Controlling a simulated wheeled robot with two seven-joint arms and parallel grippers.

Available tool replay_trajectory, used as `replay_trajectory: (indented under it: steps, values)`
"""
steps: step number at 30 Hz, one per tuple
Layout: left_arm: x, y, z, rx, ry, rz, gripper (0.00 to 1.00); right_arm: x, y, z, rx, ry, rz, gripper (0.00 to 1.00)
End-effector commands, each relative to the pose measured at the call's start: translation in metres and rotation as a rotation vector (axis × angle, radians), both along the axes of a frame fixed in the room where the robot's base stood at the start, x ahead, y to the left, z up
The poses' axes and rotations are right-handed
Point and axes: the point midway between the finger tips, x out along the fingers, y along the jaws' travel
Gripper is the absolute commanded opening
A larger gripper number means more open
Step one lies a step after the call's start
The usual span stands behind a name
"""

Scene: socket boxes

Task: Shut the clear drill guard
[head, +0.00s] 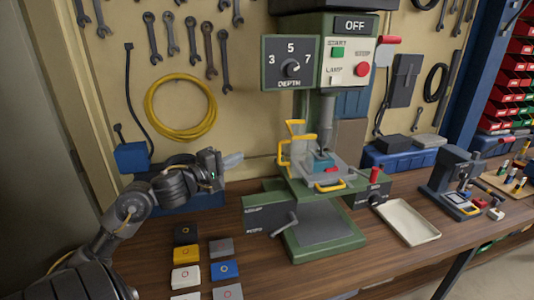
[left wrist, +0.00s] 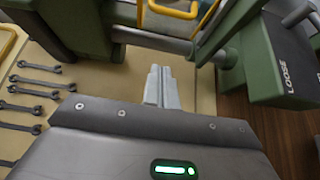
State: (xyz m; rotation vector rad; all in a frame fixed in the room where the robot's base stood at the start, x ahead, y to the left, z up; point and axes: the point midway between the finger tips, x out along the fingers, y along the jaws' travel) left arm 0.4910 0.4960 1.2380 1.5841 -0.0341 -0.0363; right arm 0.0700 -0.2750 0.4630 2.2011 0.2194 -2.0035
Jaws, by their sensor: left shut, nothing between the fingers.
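The clear drill guard (head: 301,151) is on the green drill press, at the left of the spindle. It is a see-through panel with a yellow handle (head: 283,151) on its left side. The panel is faint, so its exact angle is hard to tell. My left gripper (head: 233,160) is shut and empty, left of the guard and apart from it. In the left wrist view its closed fingertips (left wrist: 161,86) point toward the press, with a yellow loop (left wrist: 174,9) beyond them at the top edge. My right gripper is not in view.
The press column (head: 326,121) and sliding table with a yellow front handle (head: 328,186) stand beside the guard. A dark side box with a lever (head: 270,217) juts out at the lower left. Coloured blocks (head: 186,252) lie in front; a pale tray (head: 408,222) is at the right.

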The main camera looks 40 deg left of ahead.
Motion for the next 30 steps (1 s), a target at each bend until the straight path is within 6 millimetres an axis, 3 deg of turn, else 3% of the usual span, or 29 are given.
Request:
replay_trajectory:
  steps: [12, 21, 30]
  values:
    - [0.084, -0.004, 0.003, -0.002, 0.000, 0.000, 0.00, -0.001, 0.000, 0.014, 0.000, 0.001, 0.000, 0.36]
    - [0.090, -0.039, 0.000, 0.001, 0.000, -0.001, 0.00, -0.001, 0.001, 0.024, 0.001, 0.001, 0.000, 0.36]
    - [0.091, -0.043, -0.001, 0.002, 0.002, 0.000, 0.00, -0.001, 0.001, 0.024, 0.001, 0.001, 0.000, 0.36]
